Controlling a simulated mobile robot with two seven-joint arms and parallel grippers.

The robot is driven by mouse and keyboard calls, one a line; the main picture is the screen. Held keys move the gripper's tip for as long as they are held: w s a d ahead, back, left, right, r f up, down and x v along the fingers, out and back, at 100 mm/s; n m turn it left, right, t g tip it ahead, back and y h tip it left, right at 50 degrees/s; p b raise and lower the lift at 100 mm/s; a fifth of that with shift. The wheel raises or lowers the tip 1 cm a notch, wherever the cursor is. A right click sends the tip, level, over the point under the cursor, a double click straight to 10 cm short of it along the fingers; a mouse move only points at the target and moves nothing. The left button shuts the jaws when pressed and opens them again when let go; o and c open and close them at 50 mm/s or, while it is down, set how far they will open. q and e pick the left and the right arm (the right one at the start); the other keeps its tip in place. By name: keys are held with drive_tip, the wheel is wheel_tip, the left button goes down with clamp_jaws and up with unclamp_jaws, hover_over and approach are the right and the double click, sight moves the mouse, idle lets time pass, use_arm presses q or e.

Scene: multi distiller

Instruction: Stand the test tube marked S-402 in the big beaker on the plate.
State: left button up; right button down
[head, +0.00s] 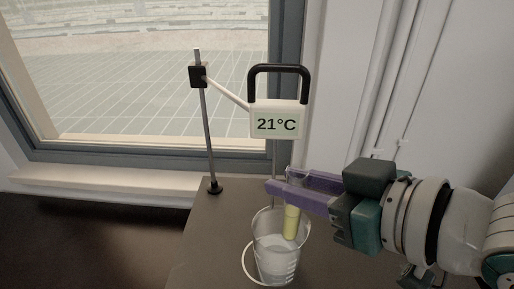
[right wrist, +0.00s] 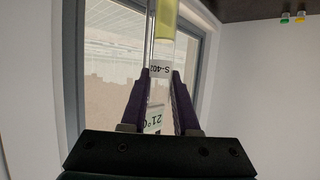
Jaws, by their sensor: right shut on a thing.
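My right gripper (head: 284,183) is shut on a clear test tube with yellow liquid in its lower part (head: 291,222). In the right wrist view the tube (right wrist: 164,25) carries a white label reading S-402 (right wrist: 160,69) and lies between the purple fingers. In the head view the tube is about upright, and its lower end overlaps the right side of the clear big beaker (head: 275,265), seemingly inside the rim. I cannot tell whether it touches the beaker's bottom. A thin pale curved edge (head: 244,262) at the beaker's left may be the plate's rim. My left gripper is not in view.
A thermometer display reading 21°C (head: 278,124) with a black handle hangs just behind the beaker, on a white arm from a metal stand (head: 209,140). The dark grey table (head: 205,240) is clear to the beaker's left. A window and sill are behind.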

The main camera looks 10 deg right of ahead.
drive_tip(key=shift+w+d+f+b, duration=0.15)
drive_tip(key=shift+w+b, duration=0.1)
drive_tip(key=shift+w, duration=0.15)
drive_tip(key=shift+w+d+f+b, duration=0.1)
drive_tip(key=shift+w+d+b, duration=0.1)
drive_tip(key=shift+w, duration=0.2)
drive_tip(key=shift+a+f+b, duration=0.1)
drive_tip(key=shift+f+b, duration=3.3)
drive_tip(key=shift+f, duration=1.2)
drive_tip(key=c, duration=0.6)
unclamp_jaws()
drive_tip(key=shift+r, duration=0.1)
drive_tip(key=shift+r+p, duration=2.4)
drive_tip(key=shift+p, duration=0.3)
